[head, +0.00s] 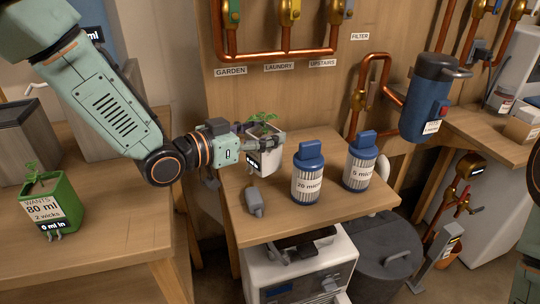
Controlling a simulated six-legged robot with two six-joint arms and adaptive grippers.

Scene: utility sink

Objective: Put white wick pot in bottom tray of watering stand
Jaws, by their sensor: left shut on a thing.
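The white wick pot (264,163) holds a small green plant and has a dark label on its front. My left gripper (262,138) is shut on the pot near its rim, above the left part of the middle wooden table. The pot looks upright; I cannot tell whether its base touches the table. A green pot (62,207) with a seedling stands on the left table, with a sign reading "WANTS 80 ml, 2 wicks" and "0 ml in". I cannot make out a watering stand or its bottom tray for certain. My right gripper is not in view.
Two blue-capped bottles (308,180) (360,165) and a small grey object (254,201) stand on the middle table (330,220). Copper pipes (280,52) run along the back panel. A blue canister (426,98) hangs at right. A white machine (300,268) is below.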

